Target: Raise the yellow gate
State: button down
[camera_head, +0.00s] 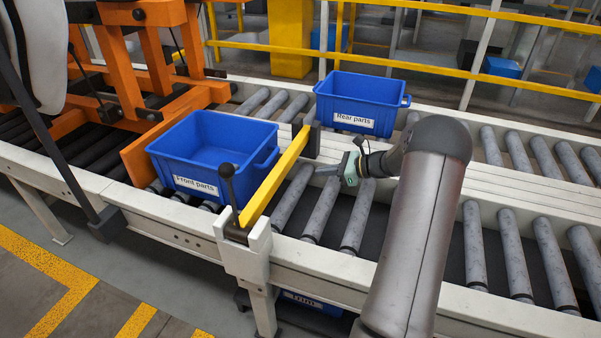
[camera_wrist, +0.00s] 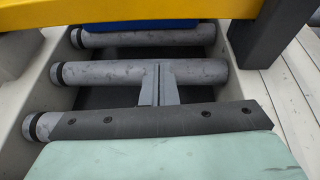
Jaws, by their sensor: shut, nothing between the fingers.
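The yellow gate (camera_head: 276,178) is a bar lying across the near conveyor, down and roughly level. It runs from a white bracket with a black ball-topped lever (camera_head: 228,182) at the front rail to a dark post (camera_head: 306,141) at the far side. In the wrist view the gate (camera_wrist: 150,11) crosses the top edge, with the dark post (camera_wrist: 268,35) at right. My gripper (camera_head: 320,171) is shut and empty, over the rollers just right of the bar and apart from it. Its fingers (camera_wrist: 158,78) point toward the bar in the wrist view.
A blue "Front parts" bin (camera_head: 213,155) sits on the near conveyor left of the gate. A blue "Rear parts" bin (camera_head: 358,103) stands on the far conveyor. An orange frame (camera_head: 150,75) is at left. The rollers right of my arm (camera_head: 510,255) are clear.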

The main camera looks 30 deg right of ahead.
aim_at(300, 180)
jog(key=shift+w+d+f+m+t, duration=0.1)
jog(key=shift+d+f+m+t, duration=0.15)
jog(key=shift+d, duration=0.25)
jog(key=shift+w+d+f+m+t, duration=0.1)
jog(key=shift+d+f+m+t, duration=0.15)
jog(key=shift+d, duration=0.2)
jog(key=shift+a, duration=0.1)
jog(key=b+x, duration=0.2)
jog(key=x, duration=0.8)
jog(key=shift+f, duration=0.15)
notch_tip(300, 180, up, 3)
jog(key=shift+r, duration=0.65)
